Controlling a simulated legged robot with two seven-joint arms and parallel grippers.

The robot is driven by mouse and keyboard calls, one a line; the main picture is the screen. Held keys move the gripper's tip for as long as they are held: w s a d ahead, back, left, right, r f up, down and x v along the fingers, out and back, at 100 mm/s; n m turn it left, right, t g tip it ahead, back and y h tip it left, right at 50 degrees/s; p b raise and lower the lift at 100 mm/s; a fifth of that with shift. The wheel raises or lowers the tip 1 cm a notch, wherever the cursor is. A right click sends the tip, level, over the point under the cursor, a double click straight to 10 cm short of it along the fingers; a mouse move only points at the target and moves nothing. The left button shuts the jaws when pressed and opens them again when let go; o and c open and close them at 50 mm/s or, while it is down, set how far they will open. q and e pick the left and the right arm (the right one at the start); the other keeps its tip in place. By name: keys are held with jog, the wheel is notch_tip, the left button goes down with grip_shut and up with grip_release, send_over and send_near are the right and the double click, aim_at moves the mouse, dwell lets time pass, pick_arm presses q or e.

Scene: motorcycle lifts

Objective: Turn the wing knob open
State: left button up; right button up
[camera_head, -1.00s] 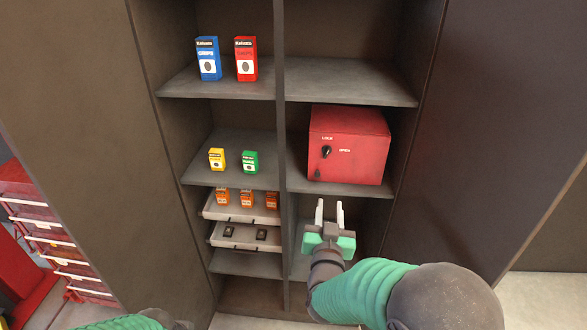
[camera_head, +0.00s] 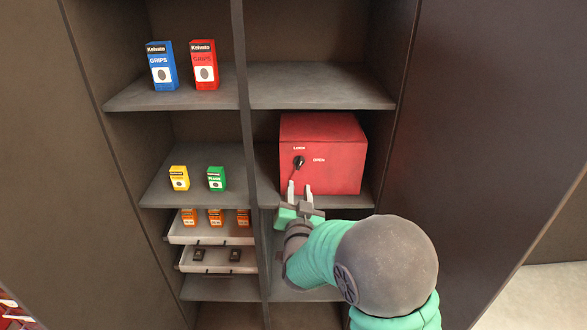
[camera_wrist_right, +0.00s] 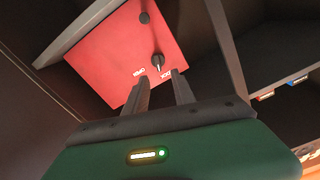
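The black wing knob (camera_head: 298,162) is on the front of a red box (camera_head: 338,160), between the printed words LOCK and OPEN. Its pointer end is turned up toward LOCK. The box sits on the middle right shelf of the cabinet. My right gripper (camera_head: 299,187) is open and empty, just below the knob and apart from it. In the right wrist view the knob (camera_wrist_right: 157,62) shows beyond the two spread fingers (camera_wrist_right: 160,80). A second small dark round part (camera_wrist_right: 144,18) is on the same face. My left gripper is not in view.
A vertical divider (camera_head: 246,120) stands close left of my right arm. The left shelves hold blue (camera_head: 162,66), red (camera_head: 204,65), yellow (camera_head: 179,178) and green (camera_head: 216,179) cartons. Below are white trays (camera_head: 215,267). Brown cabinet doors (camera_head: 480,130) flank both sides.

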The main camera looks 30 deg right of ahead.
aim_at(299, 167)
jog(key=x, duration=0.5)
jog(key=p+x, duration=0.1)
jog(key=x, duration=0.4)
jog(key=shift+d+f, duration=0.25)
jog(key=shift+d, duration=0.2)
jog(key=shift+a+r, duration=0.1)
jog(key=shift+a, duration=0.2)
jog(key=shift+d, duration=0.15)
grip_shut()
